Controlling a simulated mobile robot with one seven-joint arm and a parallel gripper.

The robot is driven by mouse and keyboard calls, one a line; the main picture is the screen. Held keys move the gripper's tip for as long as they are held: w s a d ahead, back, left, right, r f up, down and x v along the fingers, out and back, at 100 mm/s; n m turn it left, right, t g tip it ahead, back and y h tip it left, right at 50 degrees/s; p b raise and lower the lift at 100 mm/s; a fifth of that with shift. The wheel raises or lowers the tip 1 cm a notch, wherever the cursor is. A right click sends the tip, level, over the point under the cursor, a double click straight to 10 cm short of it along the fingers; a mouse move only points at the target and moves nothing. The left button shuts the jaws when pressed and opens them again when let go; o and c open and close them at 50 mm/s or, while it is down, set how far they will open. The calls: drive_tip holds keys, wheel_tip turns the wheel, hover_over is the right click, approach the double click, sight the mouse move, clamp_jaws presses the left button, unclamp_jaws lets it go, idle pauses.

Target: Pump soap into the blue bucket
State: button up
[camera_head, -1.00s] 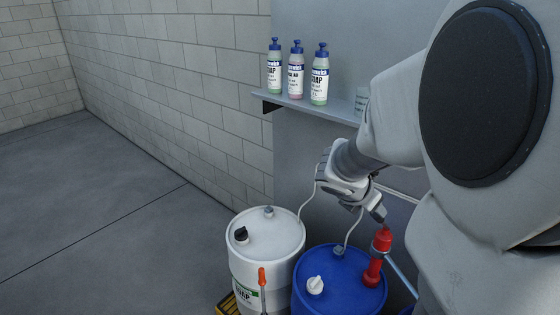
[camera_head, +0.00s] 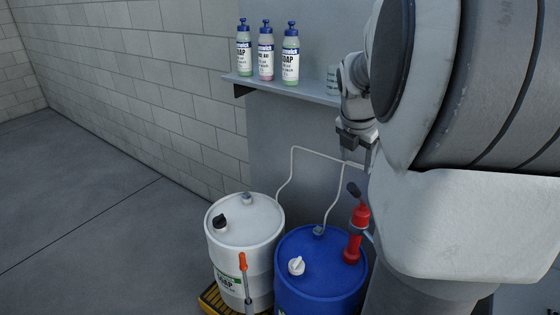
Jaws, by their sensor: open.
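A blue drum (camera_head: 318,280), the only large blue container in view, stands at the bottom centre with a white cap on top. A white drum (camera_head: 246,241) with a green SOAP label stands to the left of the blue one. My gripper (camera_head: 356,158) points down above the pump handle, apart from it. It is open and nothing shows between its fingers. My arm hides the area to the right of the pump.
Thin hoses (camera_head: 292,165) run up from both drums by the grey panel. A shelf (camera_head: 300,96) holds several soap bottles (camera_head: 265,62). An orange-handled tool (camera_head: 243,263) stands in front of the white drum, above a yellow-edged base (camera_head: 212,300). Floor at left is clear.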

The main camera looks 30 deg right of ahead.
sight(352, 193)
drive_tip(key=x, duration=0.5)
drive_tip(key=b+x, duration=0.1)
drive_tip(key=x, duration=1.1)
drive_tip(key=shift+w+a+f, duration=0.1)
drive_tip(key=shift+w, duration=0.3)
clamp_jaws()
idle(0.7)
